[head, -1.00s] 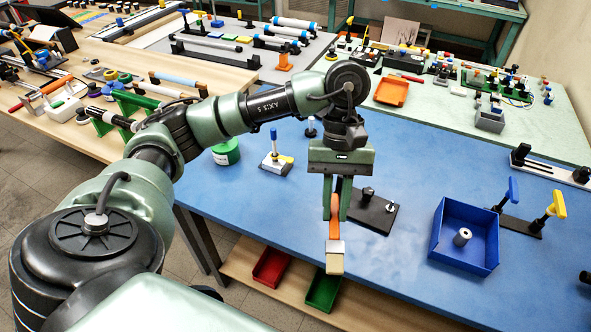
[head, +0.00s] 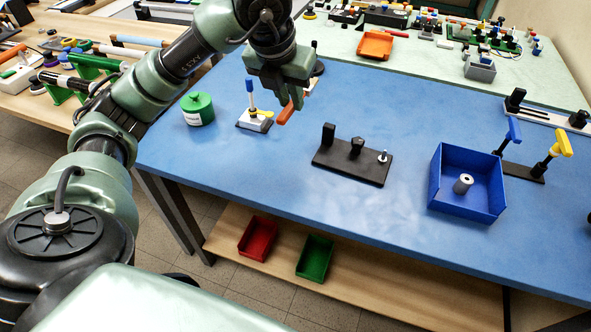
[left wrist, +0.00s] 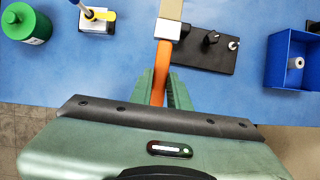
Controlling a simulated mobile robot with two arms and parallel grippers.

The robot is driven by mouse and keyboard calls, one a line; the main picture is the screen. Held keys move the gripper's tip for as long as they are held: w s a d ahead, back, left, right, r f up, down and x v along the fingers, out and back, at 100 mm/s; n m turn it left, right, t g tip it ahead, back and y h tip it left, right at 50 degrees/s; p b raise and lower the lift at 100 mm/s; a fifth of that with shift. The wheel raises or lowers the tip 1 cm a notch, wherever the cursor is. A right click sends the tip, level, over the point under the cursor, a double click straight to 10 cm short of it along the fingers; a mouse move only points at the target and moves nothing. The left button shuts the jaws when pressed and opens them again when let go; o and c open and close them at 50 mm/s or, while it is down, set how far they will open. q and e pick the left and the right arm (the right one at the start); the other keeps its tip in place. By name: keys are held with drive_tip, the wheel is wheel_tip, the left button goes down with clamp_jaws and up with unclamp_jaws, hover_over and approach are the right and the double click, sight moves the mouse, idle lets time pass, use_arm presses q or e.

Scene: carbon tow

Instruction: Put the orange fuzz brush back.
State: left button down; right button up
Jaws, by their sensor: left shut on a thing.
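My left gripper (head: 286,92) is shut on the orange fuzz brush (head: 287,112), held above the blue table. In the head view only a short stretch of orange handle shows clearly; the gripper hides much of the brush. In the left wrist view, the brush's orange handle (left wrist: 158,84) sits between the fingers (left wrist: 161,92), with a white collar and tan head pointing away. A black stand (head: 345,168) with several short posts lies on the table, right of the gripper, with no brush on it. It also shows in the left wrist view (left wrist: 208,58). My right gripper is not in view.
A grey block (head: 254,124) with blue- and yellow-handled tools and a green jar (head: 198,112) stand left of the gripper. A blue tray (head: 440,196) holding a grey roll is at right, beside a stand of upright tools (head: 524,172). The table front is clear.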

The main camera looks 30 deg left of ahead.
sight(292, 171)
use_arm(q)
drive_tip(key=shift+a+f+n, duration=0.15)
drive_tip(key=shift+f+n, duration=0.15)
drive_tip(key=shift+f, duration=0.05)
wheel_tip(292, 171, down, 19)
drive_tip(key=shift+f, duration=0.15)
drive_tip(key=c, duration=1.3)
unclamp_jaws()
drive_tip(key=shift+c, duration=0.2)
drive_tip(key=v, duration=1.2)
drive_tip(key=shift+w, duration=0.1)
